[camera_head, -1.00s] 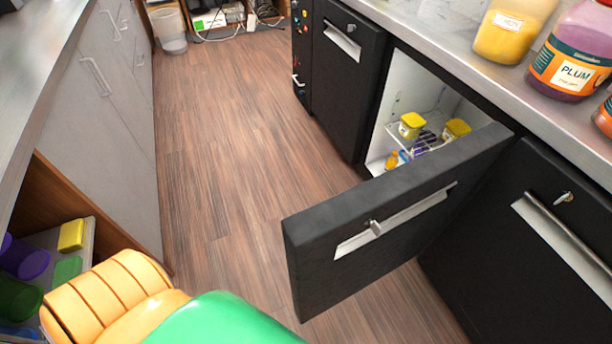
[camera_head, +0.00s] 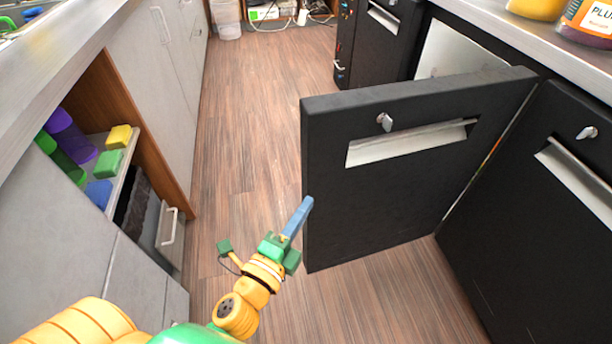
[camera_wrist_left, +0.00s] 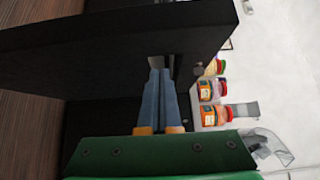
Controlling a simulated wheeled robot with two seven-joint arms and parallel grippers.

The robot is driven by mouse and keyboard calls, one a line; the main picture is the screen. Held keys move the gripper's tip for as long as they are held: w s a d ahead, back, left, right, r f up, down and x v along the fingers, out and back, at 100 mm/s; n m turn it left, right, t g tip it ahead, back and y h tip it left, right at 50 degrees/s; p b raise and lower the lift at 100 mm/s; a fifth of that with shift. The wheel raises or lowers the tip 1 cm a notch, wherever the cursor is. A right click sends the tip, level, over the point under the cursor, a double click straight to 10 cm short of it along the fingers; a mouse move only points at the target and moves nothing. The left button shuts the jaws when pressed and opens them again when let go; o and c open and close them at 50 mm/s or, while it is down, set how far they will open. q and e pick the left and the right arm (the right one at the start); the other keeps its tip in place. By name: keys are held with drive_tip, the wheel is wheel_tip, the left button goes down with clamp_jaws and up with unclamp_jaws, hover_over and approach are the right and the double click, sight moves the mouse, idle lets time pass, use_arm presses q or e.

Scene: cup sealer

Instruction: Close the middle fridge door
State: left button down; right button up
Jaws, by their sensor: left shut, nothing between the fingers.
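The middle fridge door (camera_head: 400,180) is black with a silver handle recess and a lock. It stands wide open, swung out into the aisle from its hinge at the right. The fridge's pale interior (camera_head: 455,50) shows only in part above the door. My left gripper (camera_head: 305,205) is shut and empty, low by the door's free left edge; I cannot tell whether it touches. In the left wrist view the blue fingers (camera_wrist_left: 160,85) point at the dark door (camera_wrist_left: 120,45). My right gripper is not in view.
Another black fridge door (camera_head: 540,200) at the right is shut. Jars (camera_head: 590,20) stand on the counter above. Grey cabinets with an open shelf (camera_head: 120,165) line the left side. The wooden floor (camera_head: 250,110) between is clear.

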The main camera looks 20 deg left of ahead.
sight(317, 165)
use_arm(q)
drive_tip(key=w, duration=0.5)
drive_tip(key=w+a+p, duration=0.1)
drive_tip(key=w, duration=0.1)
drive_tip(key=shift+w+a, duration=0.1)
drive_tip(key=shift+w, duration=0.1)
drive_tip(key=shift+w+a, duration=0.35)
drive_tip(key=shift+w+a, duration=0.1)
